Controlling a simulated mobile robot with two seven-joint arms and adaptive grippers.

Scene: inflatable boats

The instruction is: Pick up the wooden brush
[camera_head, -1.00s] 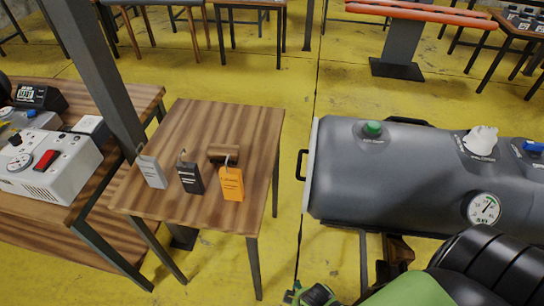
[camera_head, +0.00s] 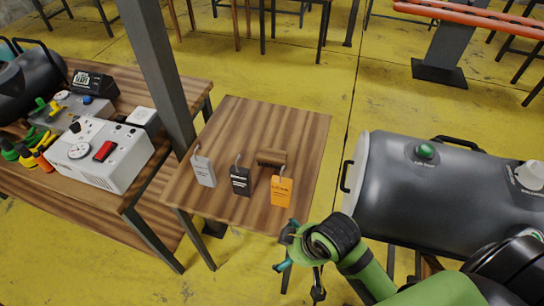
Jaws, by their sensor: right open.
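The wooden brush (camera_head: 272,157) lies on the small wooden table (camera_head: 240,115), a small brown block with a darker underside, close behind the orange tag. My right gripper (camera_head: 291,250) is at the table's front right corner, in front of and below the brush and apart from it. It is open and empty. My left gripper is not in view.
A grey tag (camera_head: 204,171), a black tag (camera_head: 240,181) and an orange tag (camera_head: 281,191) stand along the table's front, near the brush. A dark post (camera_head: 158,75) rises at the table's left.

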